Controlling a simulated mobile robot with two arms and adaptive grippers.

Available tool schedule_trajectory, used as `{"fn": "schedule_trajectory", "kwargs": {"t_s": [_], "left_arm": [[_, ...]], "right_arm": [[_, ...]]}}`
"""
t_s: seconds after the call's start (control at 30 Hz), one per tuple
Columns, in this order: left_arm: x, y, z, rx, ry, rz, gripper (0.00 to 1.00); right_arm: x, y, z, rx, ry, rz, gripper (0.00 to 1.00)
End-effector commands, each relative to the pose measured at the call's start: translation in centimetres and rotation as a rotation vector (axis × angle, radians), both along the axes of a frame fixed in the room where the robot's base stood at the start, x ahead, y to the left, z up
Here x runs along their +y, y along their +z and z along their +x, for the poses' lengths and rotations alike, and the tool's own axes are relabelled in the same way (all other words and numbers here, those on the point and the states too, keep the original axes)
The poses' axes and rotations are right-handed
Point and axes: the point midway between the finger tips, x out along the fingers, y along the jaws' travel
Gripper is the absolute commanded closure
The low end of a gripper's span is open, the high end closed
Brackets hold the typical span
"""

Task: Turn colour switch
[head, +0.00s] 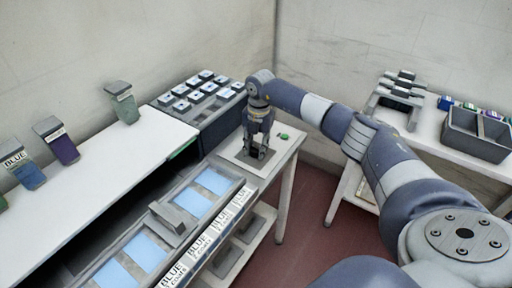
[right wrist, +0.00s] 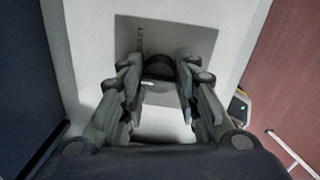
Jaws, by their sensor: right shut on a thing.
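The colour switch shows as a grey square plate (right wrist: 190,35) with a dark round knob (right wrist: 160,68) on it in the right wrist view. In the head view the plate (head: 240,157) lies on the small white table beside the tunnel, and the knob is hidden behind my gripper. My right gripper (head: 262,154) points down over the plate. In the right wrist view its fingers (right wrist: 157,78) are shut on the knob, one on each side. My left gripper is in neither view.
A small green button (head: 283,136) sits on the table right of my gripper. A grey block with several pale-topped keys (head: 202,90) stands behind. Blue panels and BLUE labels line the tunnel (head: 150,222). A grey bin (head: 475,146) stands on the right table.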

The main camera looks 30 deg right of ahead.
Motion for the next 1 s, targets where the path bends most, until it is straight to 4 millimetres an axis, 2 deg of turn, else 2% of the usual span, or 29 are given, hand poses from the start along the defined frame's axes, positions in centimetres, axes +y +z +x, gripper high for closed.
{"fn": "schedule_trajectory", "kwargs": {"t_s": [0.17, 0.2, 0.27, 0.67, 0.77, 1.0], "left_arm": [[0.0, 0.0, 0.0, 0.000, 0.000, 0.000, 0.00], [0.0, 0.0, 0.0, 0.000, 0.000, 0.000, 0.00], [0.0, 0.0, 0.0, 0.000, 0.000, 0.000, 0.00], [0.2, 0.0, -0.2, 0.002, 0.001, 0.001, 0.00], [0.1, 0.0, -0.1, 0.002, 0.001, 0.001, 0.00], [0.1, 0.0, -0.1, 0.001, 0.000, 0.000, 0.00]], "right_arm": [[0.0, 0.1, 0.1, -0.003, -0.001, 0.001, 0.94], [0.0, 0.1, 0.1, -0.003, -0.001, 0.001, 0.64], [0.0, 0.1, 0.1, -0.003, -0.001, 0.001, 0.50], [0.0, 0.4, 0.0, -0.002, -0.001, 0.000, 0.49], [-0.1, 1.6, 0.0, -0.004, -0.002, 0.000, 0.49], [-0.3, 6.6, -0.1, -0.006, -0.001, 0.000, 0.49]]}}
